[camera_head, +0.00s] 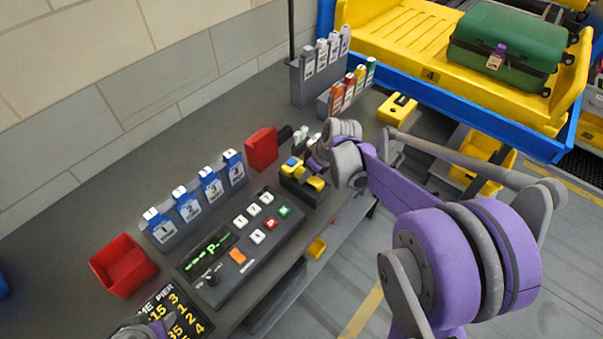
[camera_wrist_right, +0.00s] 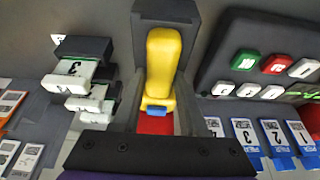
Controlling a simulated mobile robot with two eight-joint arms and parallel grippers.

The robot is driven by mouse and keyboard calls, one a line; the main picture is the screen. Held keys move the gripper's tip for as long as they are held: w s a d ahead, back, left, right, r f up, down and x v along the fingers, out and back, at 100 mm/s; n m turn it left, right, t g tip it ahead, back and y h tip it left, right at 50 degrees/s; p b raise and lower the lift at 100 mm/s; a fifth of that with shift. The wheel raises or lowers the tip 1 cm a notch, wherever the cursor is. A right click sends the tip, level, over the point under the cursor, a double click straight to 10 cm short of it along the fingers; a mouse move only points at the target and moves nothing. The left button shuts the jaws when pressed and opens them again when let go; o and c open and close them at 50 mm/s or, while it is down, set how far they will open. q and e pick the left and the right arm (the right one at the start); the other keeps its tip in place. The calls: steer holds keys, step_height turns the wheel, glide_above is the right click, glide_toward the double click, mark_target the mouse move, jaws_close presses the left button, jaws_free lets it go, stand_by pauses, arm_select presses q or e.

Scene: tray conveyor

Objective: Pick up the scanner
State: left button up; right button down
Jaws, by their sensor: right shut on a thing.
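The scanner (camera_head: 304,177) is yellow with a blue part and sits at its black cradle (camera_head: 300,192) on the counter, beside the button panel. In the right wrist view the scanner (camera_wrist_right: 162,65) stands between the two dark fingers of my right gripper (camera_wrist_right: 160,100). My right gripper (camera_head: 316,164) is shut on it from above. The scanner's end is over the dark cradle (camera_wrist_right: 166,10); I cannot tell whether they touch. A grey and purple part of my left gripper (camera_head: 146,328) shows at the bottom edge, mostly cut off, so its jaws are unclear.
A red bin (camera_head: 122,266) is at left. A yellow tray (camera_head: 400,45) carries a green suitcase (camera_head: 507,45).

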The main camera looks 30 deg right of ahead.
arm_select(q)
steer(key=shift+r, duration=0.25)
arm_select(e)
steer(key=shift+r, duration=0.25)
arm_select(q)
steer(key=shift+w+r+p, duration=0.25)
steer(key=shift+r+p, duration=0.25)
steer(key=shift+p, duration=0.05)
arm_select(e)
step_height(320, 180, up, 10)
arm_select(q)
steer(key=shift+r, duration=0.1)
arm_select(e)
steer(key=shift+r, duration=0.15)
arm_select(q)
steer(key=shift+t, duration=0.3)
steer(key=w+r+p, duration=0.1)
steer(key=r+p, duration=0.1)
steer(key=r, duration=0.1)
steer(key=w+r+p, duration=0.1)
steer(key=r, duration=0.1)
steer(key=shift+w+r+p, duration=0.15)
steer(key=shift+w+p, duration=0.2)
steer(key=shift+p, duration=0.05)
arm_select(e)
step_height(320, 180, up, 7)
steer(key=shift+f, duration=0.2)
